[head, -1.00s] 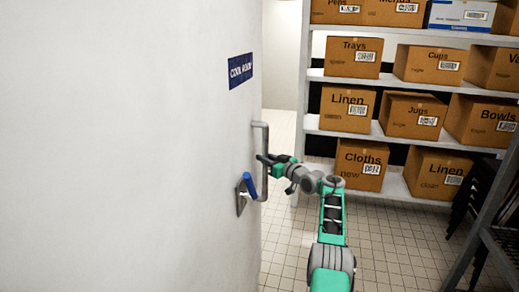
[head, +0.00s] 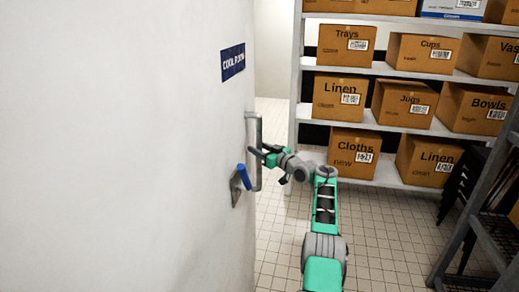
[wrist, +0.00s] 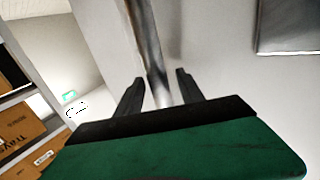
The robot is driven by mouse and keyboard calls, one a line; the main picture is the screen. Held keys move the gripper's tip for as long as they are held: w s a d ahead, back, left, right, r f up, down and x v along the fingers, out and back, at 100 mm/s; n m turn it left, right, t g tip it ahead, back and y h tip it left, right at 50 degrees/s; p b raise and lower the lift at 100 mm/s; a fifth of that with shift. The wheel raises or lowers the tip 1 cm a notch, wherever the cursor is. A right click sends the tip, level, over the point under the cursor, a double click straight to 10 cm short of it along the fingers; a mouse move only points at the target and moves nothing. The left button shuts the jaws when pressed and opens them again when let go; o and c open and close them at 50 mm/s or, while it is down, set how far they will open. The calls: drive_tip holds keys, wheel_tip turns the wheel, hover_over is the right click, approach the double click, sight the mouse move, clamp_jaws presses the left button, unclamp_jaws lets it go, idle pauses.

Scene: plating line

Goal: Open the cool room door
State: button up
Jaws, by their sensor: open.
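The white cool room door (head: 120,150) fills the left of the head view, with a blue sign (head: 233,63) reading "COOL ROOM". A grey vertical pull handle (head: 259,128) stands at its right edge. A blue lever (head: 244,177) on a grey plate sits just left of the handle's lower end. My gripper (head: 258,154) is at the pull handle, with its fingers open. In the wrist view the handle bar (wrist: 150,50) runs down between the two open fingers of my gripper (wrist: 160,88). I cannot tell whether they touch it.
A shelf rack (head: 380,73) with several labelled cardboard boxes stands behind, right of the door. Dark stacked chairs (head: 462,180) and a metal rack (head: 490,235) stand at the right. The tiled floor (head: 390,235) between is clear.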

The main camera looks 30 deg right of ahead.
drive_tip(key=shift+f, duration=0.15)
drive_tip(key=b+v, duration=0.7)
drive_tip(key=b, duration=0.9)
drive_tip(key=shift+s+b, duration=0.4)
drive_tip(key=shift+d, duration=0.1)
